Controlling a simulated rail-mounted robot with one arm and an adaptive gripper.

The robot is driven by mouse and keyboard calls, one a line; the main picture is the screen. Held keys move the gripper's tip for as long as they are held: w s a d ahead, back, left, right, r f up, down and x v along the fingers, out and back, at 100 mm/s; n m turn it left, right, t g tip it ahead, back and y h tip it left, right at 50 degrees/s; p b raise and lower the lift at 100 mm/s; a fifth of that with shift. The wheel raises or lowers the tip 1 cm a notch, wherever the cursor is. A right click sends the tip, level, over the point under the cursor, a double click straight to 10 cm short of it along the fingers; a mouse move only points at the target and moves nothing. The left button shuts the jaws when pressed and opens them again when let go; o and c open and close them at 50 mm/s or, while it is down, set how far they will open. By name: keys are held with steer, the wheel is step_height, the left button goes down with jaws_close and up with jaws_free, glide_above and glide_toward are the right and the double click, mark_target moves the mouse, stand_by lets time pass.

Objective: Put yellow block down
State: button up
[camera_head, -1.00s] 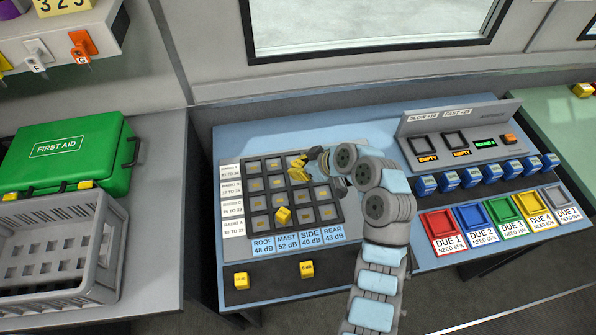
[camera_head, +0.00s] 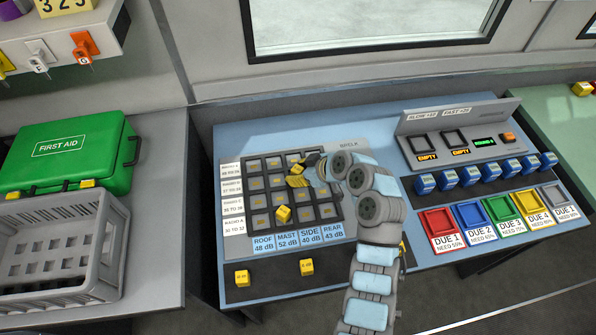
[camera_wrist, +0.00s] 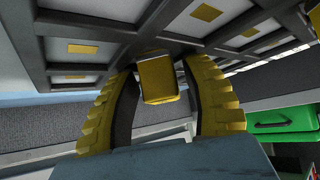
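A yellow block (camera_head: 298,169) is in the upper right part of the dark grid (camera_head: 331,221) on the blue desk. My gripper (camera_head: 300,181) is right at it, with its yellow fingers low over the grid. In the wrist view the block (camera_wrist: 158,78) sits between the fingertips (camera_wrist: 157,72), against the grid's dark dividers. The fingers look spread, with narrow gaps beside the block, so my gripper looks open around it. Whether the block is fully down in a cell is hidden. Another yellow block (camera_head: 283,214) sits tilted in a lower cell.
Two yellow blocks (camera_head: 242,277) (camera_head: 307,267) lie on the dark front strip. Labels line the grid's left and front sides. Blue blocks (camera_head: 471,177), coloured trays (camera_head: 439,223) and a raised console (camera_head: 455,135) stand to the right. A grey crate (camera_head: 100,245) and green first aid case (camera_head: 65,150) stand left.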

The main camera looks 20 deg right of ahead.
steer(key=shift+r, duration=0.25)
steer(key=shift+s+d+r, duration=0.15)
steer(key=shift+s+d, duration=0.05)
steer(key=b+v, duration=0.1)
steer(key=v, duration=1)
steer(key=shift+a+r, duration=0.1)
